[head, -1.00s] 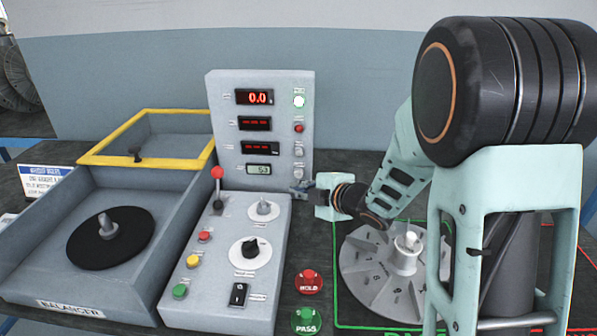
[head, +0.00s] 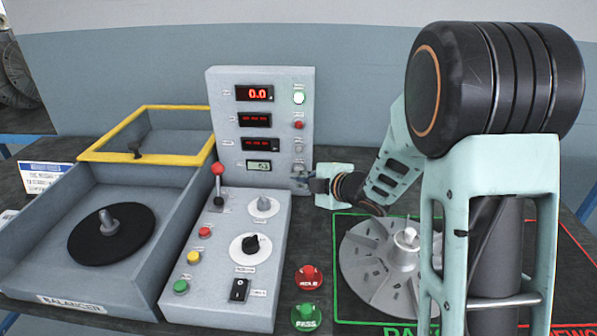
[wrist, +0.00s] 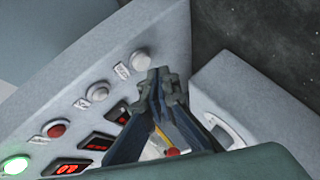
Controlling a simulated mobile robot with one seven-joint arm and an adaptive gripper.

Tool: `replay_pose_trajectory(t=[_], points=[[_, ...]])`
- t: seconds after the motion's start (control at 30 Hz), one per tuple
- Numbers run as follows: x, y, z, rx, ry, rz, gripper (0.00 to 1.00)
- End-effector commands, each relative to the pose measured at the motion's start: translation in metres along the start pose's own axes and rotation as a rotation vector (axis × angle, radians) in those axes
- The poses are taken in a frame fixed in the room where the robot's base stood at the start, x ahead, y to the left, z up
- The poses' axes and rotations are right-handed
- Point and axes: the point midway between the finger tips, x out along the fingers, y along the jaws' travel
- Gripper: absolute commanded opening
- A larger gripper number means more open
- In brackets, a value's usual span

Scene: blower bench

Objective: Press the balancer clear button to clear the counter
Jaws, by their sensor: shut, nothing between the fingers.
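The balancer's upright grey panel (head: 225,130) carries red displays and a small counter display (head: 258,165), whose two digits are hard to read. A column of buttons runs down its right side: a lit green one (head: 299,97), a red one (head: 299,125) and two grey ones. The lowest grey button (wrist: 140,60) shows in the wrist view; its label is not legible. My gripper (head: 302,178) is at the panel's lower right, hiding that button in the head view. In the wrist view its fingertips (wrist: 160,78) are shut and empty, close beside the button; contact cannot be told.
The sloped control box (head: 215,285) below holds a red-knobbed lever (head: 217,172), dials and coloured buttons. Red (head: 308,277) and green (head: 306,317) buttons stand right of it. A finned rotor (head: 375,265) lies below my arm. An open balancer tray (head: 40,225) is at left.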

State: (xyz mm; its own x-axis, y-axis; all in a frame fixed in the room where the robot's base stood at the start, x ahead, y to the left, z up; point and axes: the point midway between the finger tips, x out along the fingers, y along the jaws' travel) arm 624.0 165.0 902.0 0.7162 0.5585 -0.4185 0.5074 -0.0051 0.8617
Motion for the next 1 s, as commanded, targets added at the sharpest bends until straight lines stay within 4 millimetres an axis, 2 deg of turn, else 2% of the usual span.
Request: replay_pose_trajectory(t=[1.0], points=[[0.0058, 0.0042, 0.0047, -0.001, -0.001, 0.0, 0.0]])
